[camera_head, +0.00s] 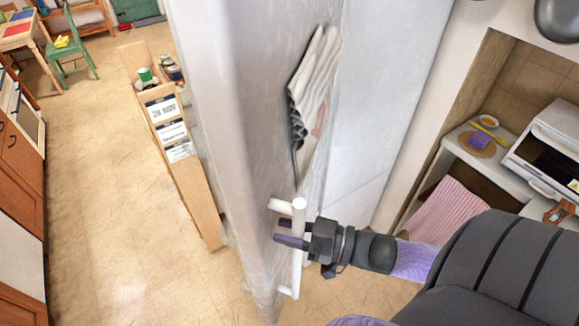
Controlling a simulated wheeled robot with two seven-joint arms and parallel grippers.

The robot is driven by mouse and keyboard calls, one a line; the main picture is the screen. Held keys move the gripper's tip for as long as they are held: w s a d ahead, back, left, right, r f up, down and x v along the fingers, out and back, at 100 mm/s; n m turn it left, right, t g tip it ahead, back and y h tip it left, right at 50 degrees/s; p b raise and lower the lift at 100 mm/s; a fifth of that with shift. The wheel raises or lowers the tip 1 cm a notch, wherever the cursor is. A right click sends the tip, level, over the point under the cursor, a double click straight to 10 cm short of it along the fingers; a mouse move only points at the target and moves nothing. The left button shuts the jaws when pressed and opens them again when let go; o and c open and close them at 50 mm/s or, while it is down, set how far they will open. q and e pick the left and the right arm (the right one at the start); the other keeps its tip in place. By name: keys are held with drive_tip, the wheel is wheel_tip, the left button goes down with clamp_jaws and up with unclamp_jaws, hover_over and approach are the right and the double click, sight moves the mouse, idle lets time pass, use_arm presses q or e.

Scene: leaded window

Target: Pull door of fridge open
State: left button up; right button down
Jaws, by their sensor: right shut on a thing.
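The fridge door (262,130) is a tall pale grey slab in the middle of the view. A white bar handle (299,212) stands upright on its lower part. My right gripper (290,242) reaches in from the right and is shut on this handle, around its middle. One dark finger shows past the bar, against the door. Another pale grey fridge panel (385,95) rises to the right of the door's face, at an angle to it. I cannot tell for sure how far the door stands open. My left gripper is not in view.
A striped cloth (313,85) hangs on the door above the handle. A narrow wooden shelf (195,195) with labelled boxes stands close on the left. Tiled floor (110,190) is clear further left. A counter with a microwave (550,150) is at right.

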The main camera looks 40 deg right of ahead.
drive_tip(key=shift+c, duration=2.2)
unclamp_jaws()
drive_tip(key=shift+s+a, duration=0.15)
drive_tip(key=v, duration=1)
drive_tip(key=shift+f+b, duration=0.15)
drive_tip(key=shift+b, duration=0.15)
